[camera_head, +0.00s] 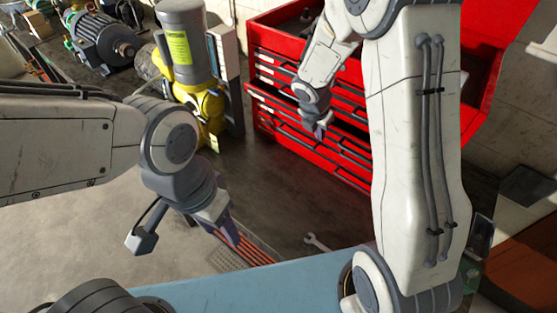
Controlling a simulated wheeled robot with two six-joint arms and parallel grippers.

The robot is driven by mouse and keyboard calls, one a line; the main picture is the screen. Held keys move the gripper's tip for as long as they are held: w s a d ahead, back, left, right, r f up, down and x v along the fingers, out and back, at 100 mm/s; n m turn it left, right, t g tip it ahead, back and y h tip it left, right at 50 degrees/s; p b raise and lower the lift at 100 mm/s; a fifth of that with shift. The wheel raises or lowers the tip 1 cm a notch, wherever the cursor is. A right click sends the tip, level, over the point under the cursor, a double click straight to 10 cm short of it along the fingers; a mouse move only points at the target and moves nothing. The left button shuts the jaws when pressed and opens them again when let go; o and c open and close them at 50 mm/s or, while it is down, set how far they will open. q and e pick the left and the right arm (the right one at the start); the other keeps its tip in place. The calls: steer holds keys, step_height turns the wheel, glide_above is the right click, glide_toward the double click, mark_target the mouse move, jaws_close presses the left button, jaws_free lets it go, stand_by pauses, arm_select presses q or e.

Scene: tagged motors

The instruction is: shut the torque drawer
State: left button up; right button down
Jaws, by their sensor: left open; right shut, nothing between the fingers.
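The red tool cabinet (275,38) stands at the back, with several drawers on its front. One drawer (270,105) at mid height sticks out from the front, partly open. I cannot read any drawer label, so I cannot tell whether it is the torque drawer. My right gripper (320,131) is shut and empty, in front of the cabinet beside this drawer. I cannot tell whether it touches the drawer; my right arm hides much of the cabinet's right side. My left gripper (228,236) is open and empty, low and well in front of the cabinet.
A yellow and grey machine (187,50) stands just left of the cabinet, and a motor (100,40) lies at the far left. A wrench (317,243) lies near the blue surface (250,292) in front. The grey floor before the drawers is mostly clear.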

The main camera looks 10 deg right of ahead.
steer(key=s+a+r+b, duration=0.3)
steer(key=s+r+b, duration=0.45)
steer(key=b, duration=1.05)
arm_select(q)
step_height(320, 180, down, 17)
steer(key=p, duration=0.1)
steer(key=shift+s+d, duration=0.15)
steer(key=shift+s, duration=0.1)
arm_select(e)
steer(key=w+d+f, duration=0.5)
steer(key=d+f, duration=0.1)
steer(key=f, duration=0.2)
steer(key=shift+w, duration=0.15)
arm_select(q)
steer(key=shift+r, duration=0.1)
arm_select(e)
steer(key=shift+d, duration=0.1)
